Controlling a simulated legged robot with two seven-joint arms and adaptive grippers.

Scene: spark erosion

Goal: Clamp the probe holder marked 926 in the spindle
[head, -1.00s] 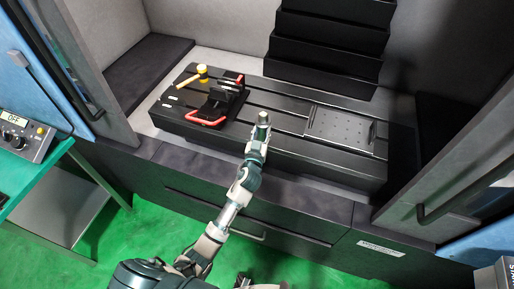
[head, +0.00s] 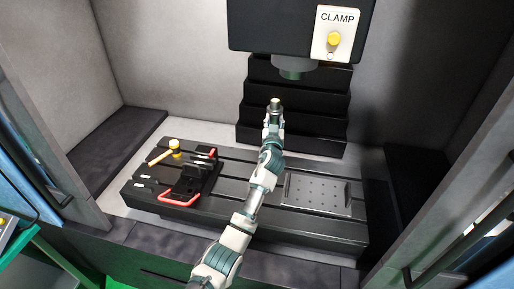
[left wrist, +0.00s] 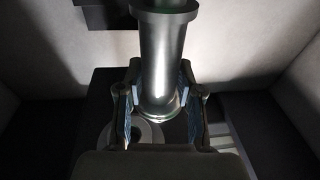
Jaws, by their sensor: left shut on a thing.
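My left gripper (head: 273,121) is shut on a grey metal cylindrical holder (head: 275,104), held upright above the back of the machine table. In the left wrist view the holder (left wrist: 165,62) rises between the two fingers of the left gripper (left wrist: 160,100). It has a wider collar near the top edge. No number is readable on it. The spindle nose (head: 294,70) hangs under the dark machine head (head: 275,25), above and slightly right of the holder. In the head view a gap shows between them. My right gripper is in no view.
A white CLAMP panel (head: 331,25) with a yellow button (head: 334,38) is on the head. The slotted table (head: 250,165) carries a black vise with red handles (head: 180,200), a yellow-headed mallet (head: 174,147) and a perforated plate (head: 317,194). Black stepped covers (head: 330,105) stand behind.

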